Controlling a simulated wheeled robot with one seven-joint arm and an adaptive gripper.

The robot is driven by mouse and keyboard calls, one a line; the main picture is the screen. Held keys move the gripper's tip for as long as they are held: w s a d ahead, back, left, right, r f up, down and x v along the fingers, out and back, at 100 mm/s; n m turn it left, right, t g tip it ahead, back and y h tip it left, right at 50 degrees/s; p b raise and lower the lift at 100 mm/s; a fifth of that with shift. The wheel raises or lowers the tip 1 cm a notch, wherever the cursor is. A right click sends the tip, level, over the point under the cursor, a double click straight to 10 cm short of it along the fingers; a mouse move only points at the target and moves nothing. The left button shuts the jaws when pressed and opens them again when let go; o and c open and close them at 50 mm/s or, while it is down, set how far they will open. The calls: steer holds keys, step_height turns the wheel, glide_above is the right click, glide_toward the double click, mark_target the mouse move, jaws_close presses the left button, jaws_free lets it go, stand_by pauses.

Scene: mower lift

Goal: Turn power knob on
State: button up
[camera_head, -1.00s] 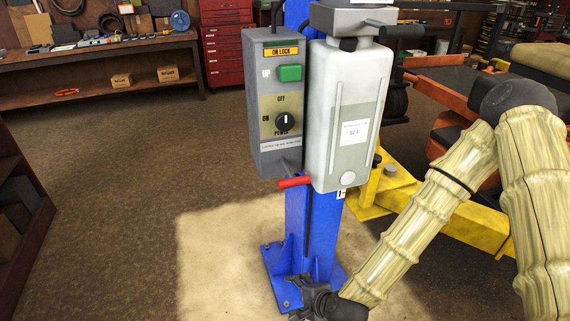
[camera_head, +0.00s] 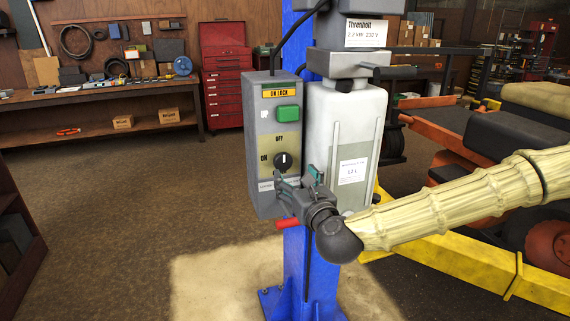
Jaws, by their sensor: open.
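The power knob (camera_head: 283,161) is a round black dial with a white pointer mark on the front of the grey control box (camera_head: 262,202). Its pointer looks near upright, toward the OFF label; the ON label is to its left. My gripper (camera_head: 296,182) is open, just below and slightly right of the knob, in front of the box's lower part. Its fingers cover the POWER label area. I cannot tell whether a finger touches the box. The knob itself is mostly uncovered.
A green button (camera_head: 288,113) sits above the knob. A white tank (camera_head: 338,121) stands close on the right of the box. A red-handled lever (camera_head: 288,223) is just below my gripper. The blue post (camera_head: 305,262) carries the box. The floor to the left is free.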

mark_target(284, 163)
steer(key=p+x, duration=0.2)
steer(key=x, duration=0.7)
steer(key=shift+s+f+p, duration=0.1)
steer(key=shift+p, duration=0.2)
steer(key=shift+c, duration=0.2)
steer(key=c, duration=1)
